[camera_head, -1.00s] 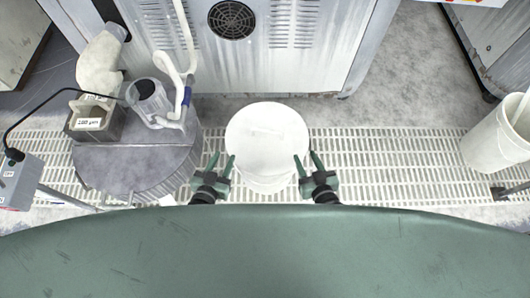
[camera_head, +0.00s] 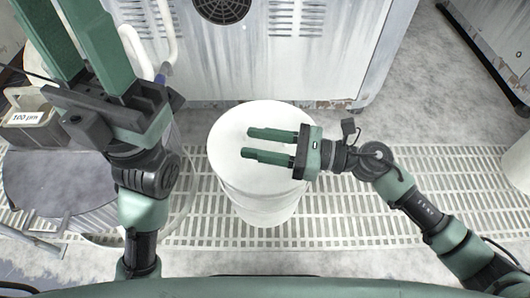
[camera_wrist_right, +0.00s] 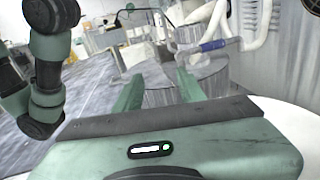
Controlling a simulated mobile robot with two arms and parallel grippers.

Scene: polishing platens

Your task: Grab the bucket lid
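The white bucket (camera_head: 262,205) stands upright on the floor grating in the middle of the head view. Its round white lid (camera_head: 232,135) lies on top, and the lid's handle is hidden from me. My right gripper (camera_head: 249,144) is over the lid, coming in from the right, with its two green fingers apart and nothing seen between them. I cannot tell whether it touches the lid. In the right wrist view the fingers (camera_wrist_right: 158,88) are also apart, with white surface at the lower right. My left gripper (camera_head: 85,40) is raised close to the camera, left of the bucket, its fingers apart and empty.
A grey metal cabinet (camera_head: 300,60) stands just behind the bucket. A grey drum (camera_head: 50,185) with a box labelled 100 µm (camera_head: 28,118) is at the left. A second white bucket (camera_head: 518,160) is at the right edge. Grating between the buckets is clear.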

